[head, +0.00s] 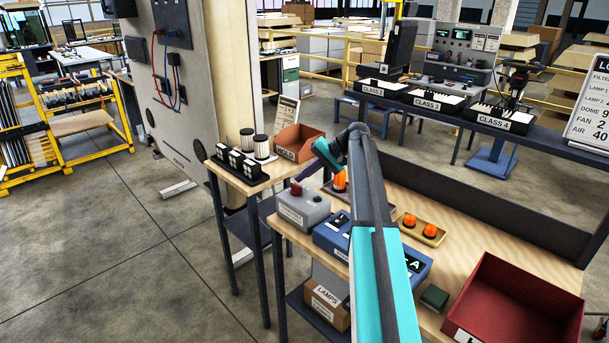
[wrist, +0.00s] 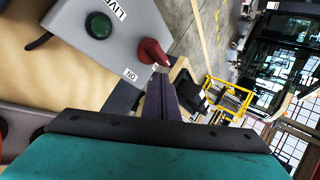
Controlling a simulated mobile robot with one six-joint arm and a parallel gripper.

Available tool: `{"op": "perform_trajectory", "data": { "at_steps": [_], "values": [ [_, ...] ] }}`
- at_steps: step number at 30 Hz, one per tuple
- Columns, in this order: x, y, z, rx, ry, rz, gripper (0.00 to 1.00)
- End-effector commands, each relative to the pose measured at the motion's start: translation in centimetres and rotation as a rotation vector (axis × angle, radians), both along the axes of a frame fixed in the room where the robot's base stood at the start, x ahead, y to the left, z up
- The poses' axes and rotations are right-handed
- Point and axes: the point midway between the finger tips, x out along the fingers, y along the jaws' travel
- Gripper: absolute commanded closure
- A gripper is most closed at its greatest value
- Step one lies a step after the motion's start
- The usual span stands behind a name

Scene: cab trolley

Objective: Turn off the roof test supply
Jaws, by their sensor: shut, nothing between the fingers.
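The roof test supply seems to be the grey box (head: 303,210) on the wooden bench in the head view, with a red handle (head: 296,188) on top. In the wrist view the box (wrist: 80,22) shows a green round lamp or button (wrist: 98,25), a red rotary handle (wrist: 152,51), and labels reading LIVE and ON. The ON label (wrist: 130,75) is beside the handle. My gripper (wrist: 161,76) is shut and empty, its tips right by the red handle. Whether they touch it I cannot tell. In the head view my arm's wrist hangs just above and right of the box.
A blue box (head: 332,235) stands right beside the grey one. Orange lamps sit in a tray (head: 437,238) to the right, with a red bin (head: 515,300) farther right. An orange-brown HOLD bin (head: 298,141) and a rack of black-and-white parts (head: 238,167) stand behind left.

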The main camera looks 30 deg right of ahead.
Motion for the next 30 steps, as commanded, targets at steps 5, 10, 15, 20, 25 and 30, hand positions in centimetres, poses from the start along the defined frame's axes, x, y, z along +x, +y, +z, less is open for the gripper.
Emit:
{"op": "perform_trajectory", "data": {
  "at_steps": [5, 10, 15, 20, 25, 30],
  "values": [
    [-0.4, 0.6, 0.0, 0.000, 0.001, 0.001, 1.00],
    [-0.7, 1.1, 0.0, 0.000, 0.001, 0.002, 1.00],
    [-0.9, 1.4, -0.1, 0.002, 0.003, 0.006, 1.00],
    [-1.0, 1.6, -0.1, 0.003, 0.004, 0.009, 1.00],
    [-1.0, 1.6, -0.2, 0.003, 0.004, 0.010, 1.00],
    [-0.7, 1.2, -0.2, 0.003, 0.004, 0.010, 1.00]
  ]
}}
